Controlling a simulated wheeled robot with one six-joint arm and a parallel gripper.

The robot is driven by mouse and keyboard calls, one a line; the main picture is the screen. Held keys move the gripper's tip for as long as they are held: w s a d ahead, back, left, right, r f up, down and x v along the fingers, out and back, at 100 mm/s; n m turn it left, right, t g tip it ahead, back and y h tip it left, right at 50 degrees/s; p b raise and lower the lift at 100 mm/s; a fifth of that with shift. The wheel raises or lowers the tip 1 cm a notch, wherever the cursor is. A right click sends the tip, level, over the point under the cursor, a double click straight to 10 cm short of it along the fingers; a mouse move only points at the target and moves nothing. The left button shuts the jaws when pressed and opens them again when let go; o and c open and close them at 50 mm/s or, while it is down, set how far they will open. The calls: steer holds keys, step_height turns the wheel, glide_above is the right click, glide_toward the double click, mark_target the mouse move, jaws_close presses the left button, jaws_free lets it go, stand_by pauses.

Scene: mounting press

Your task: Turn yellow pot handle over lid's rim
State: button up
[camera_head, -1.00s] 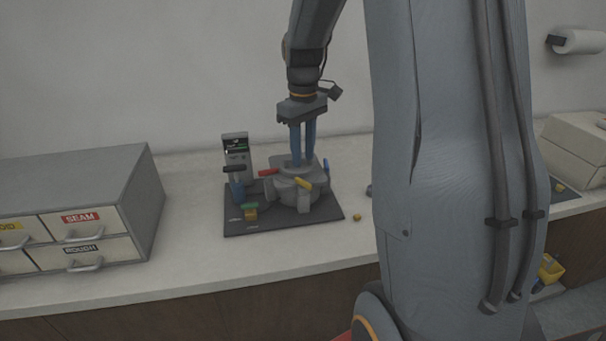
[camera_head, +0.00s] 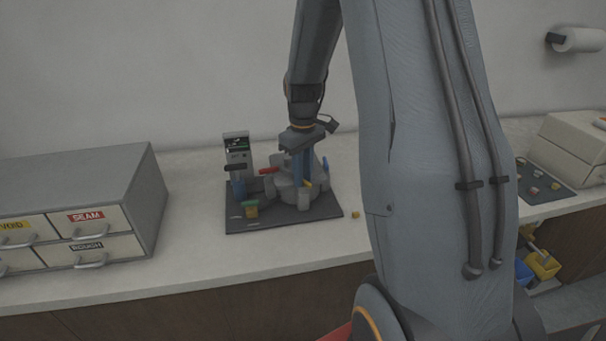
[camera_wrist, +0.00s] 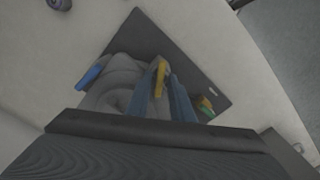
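The grey pot with its lid (camera_head: 286,188) stands on a dark mat. The yellow handle (camera_head: 307,184) is on the pot's front right side, partly hidden by my gripper (camera_head: 304,181). In the wrist view, the yellow handle (camera_wrist: 161,78) lies at the blue fingertips of my gripper (camera_wrist: 163,74), with one finger on each side. I cannot tell whether the fingers press on it. A red handle (camera_head: 269,170) is on the pot's left. A blue handle (camera_head: 325,163) is on its right and also shows in the wrist view (camera_wrist: 89,75).
A small yellow piece (camera_head: 355,215) lies right of the mat. A drawer cabinet (camera_head: 80,200) stands at left. The front counter is clear.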

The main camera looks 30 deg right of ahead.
jaws_close()
steer(key=shift+m, duration=3.3)
steer(key=shift+o, duration=1.6)
jaws_free()
steer(key=shift+r+b, duration=0.9)
steer(key=shift+r, duration=3.05)
